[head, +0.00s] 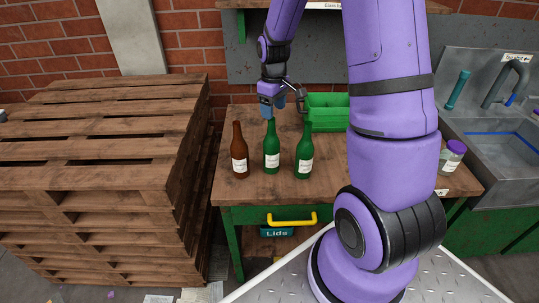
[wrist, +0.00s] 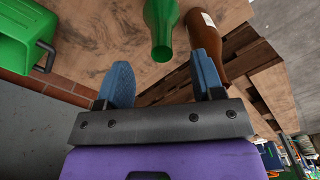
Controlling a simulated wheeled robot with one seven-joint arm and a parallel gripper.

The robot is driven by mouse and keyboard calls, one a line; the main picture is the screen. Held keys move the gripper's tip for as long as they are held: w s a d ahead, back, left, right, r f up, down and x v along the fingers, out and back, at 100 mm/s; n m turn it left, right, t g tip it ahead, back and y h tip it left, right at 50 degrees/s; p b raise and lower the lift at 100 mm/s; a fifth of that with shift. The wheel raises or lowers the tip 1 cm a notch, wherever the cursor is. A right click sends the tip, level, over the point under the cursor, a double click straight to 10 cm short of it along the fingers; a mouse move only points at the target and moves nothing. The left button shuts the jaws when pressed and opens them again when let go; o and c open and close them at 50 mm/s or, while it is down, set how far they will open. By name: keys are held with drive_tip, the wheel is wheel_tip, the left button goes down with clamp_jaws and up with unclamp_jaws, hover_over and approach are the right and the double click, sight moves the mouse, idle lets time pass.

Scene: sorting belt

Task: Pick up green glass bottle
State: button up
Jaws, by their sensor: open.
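Two green glass bottles with white labels stand upright on the wooden workbench, a middle one (head: 271,148) and a right one (head: 304,150). My gripper (head: 273,106) hangs just above and behind the neck of the middle green bottle. In the wrist view, my gripper (wrist: 161,52) has its two blue fingers spread apart with nothing held. One green bottle (wrist: 162,22) shows there with its neck toward the gap between the fingers; I cannot tell whether the neck is inside the gap. The other green bottle does not show in the wrist view.
A brown bottle (head: 239,152) stands left of the middle green bottle; it is beside the right-hand finger in the wrist view (wrist: 225,55). A green crate (head: 326,112) sits at the back of the workbench (head: 330,182). Stacked pallets (head: 110,130) stand left, a sink (head: 500,130) right.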

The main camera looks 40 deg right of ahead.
sight(271, 127)
drive_tip(key=shift+w+a+f, duration=0.1)
drive_tip(key=shift+w+f, duration=0.05)
drive_tip(key=shift+f, duration=1.75)
drive_tip(key=shift+w+a+f, duration=0.1)
drive_tip(key=shift+f, duration=1.75)
drive_tip(key=shift+c, duration=0.2)
clamp_jaws()
